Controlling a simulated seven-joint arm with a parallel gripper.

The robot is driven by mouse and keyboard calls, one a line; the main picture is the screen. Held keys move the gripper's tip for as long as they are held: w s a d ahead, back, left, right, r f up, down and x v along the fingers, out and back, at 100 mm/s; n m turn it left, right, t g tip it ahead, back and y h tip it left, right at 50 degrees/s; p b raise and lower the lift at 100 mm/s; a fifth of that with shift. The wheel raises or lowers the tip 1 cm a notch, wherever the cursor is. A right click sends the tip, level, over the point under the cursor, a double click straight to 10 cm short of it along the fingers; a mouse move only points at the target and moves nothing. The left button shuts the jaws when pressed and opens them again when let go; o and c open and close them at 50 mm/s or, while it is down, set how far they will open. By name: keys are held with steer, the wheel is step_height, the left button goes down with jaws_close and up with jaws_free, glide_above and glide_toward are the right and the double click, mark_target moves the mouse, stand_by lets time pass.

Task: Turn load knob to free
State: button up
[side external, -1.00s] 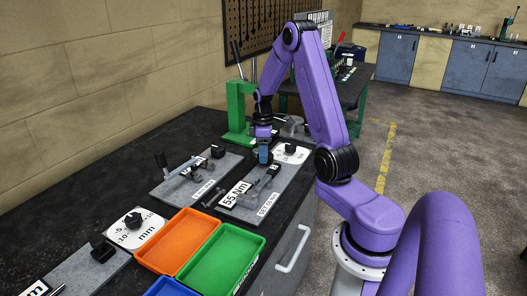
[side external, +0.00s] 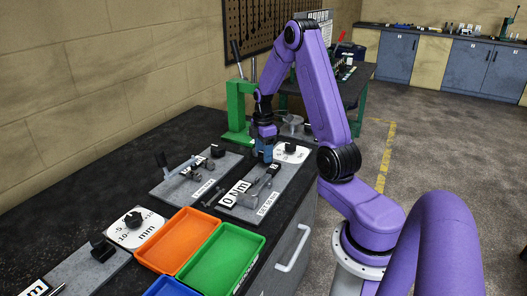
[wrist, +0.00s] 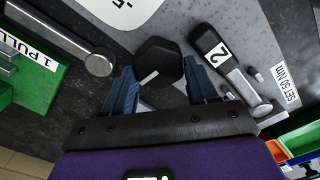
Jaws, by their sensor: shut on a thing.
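The load knob (wrist: 158,62) is a black, roughly six-sided knob with a white pointer line, seen in the wrist view on the grey plate (wrist: 240,30). My gripper (wrist: 161,84) has its blue fingers on either side of the knob and is shut on it. In the side view my gripper (side external: 265,157) points down at the far end of the plate and hides the knob. A white readout (side external: 235,193) on the same plate reads 0 Nm. Any position marks around the knob are not readable.
A black handle marked 2 (wrist: 209,48) lies close beside the right finger. A metal lever (wrist: 75,48) and a green base (wrist: 35,78) are to the left. Orange (side external: 177,241) and green (side external: 222,262) trays are at the front.

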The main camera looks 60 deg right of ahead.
steer(key=o, duration=1.1)
steer(key=shift+c, duration=0.2)
